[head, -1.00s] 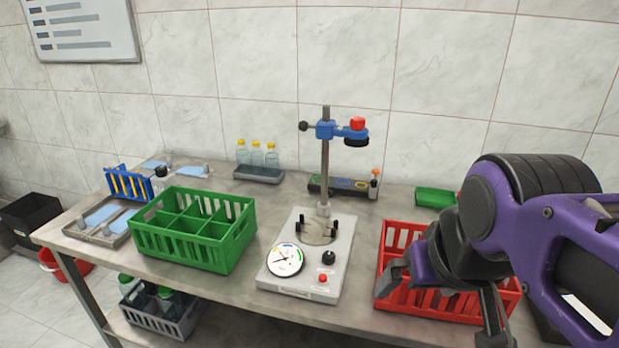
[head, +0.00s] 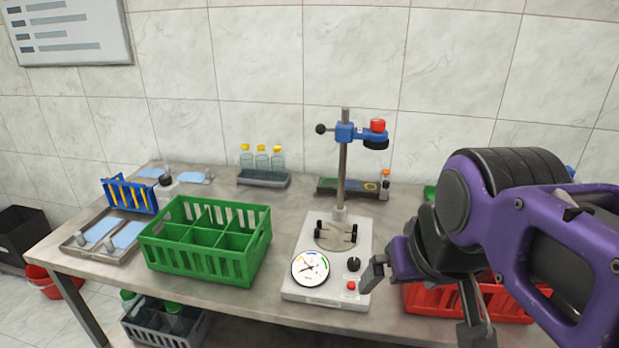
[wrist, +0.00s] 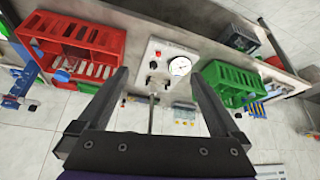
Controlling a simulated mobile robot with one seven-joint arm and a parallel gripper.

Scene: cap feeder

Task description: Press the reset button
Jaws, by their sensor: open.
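A press stand with a light grey base (head: 325,285) stands on the table, with a dial gauge (head: 310,268), a black knob (head: 353,264) and a small red button (head: 351,285) on its front. A larger red cap (head: 378,125) tops its blue head. In the wrist view the small red button (wrist: 158,53) and the dial (wrist: 180,66) show between my fingers. My gripper (head: 425,300) is open and empty. In the head view it overlaps the base's front right edge, right of the red button. I see no contact with the button.
A green crate (head: 205,262) stands left of the stand. A red crate (head: 425,297) is at right, partly hidden by my arm. Bottles (head: 262,160) in a tray stand behind, near the wall. The stand's post (head: 341,180) rises behind the button. The table front is narrow.

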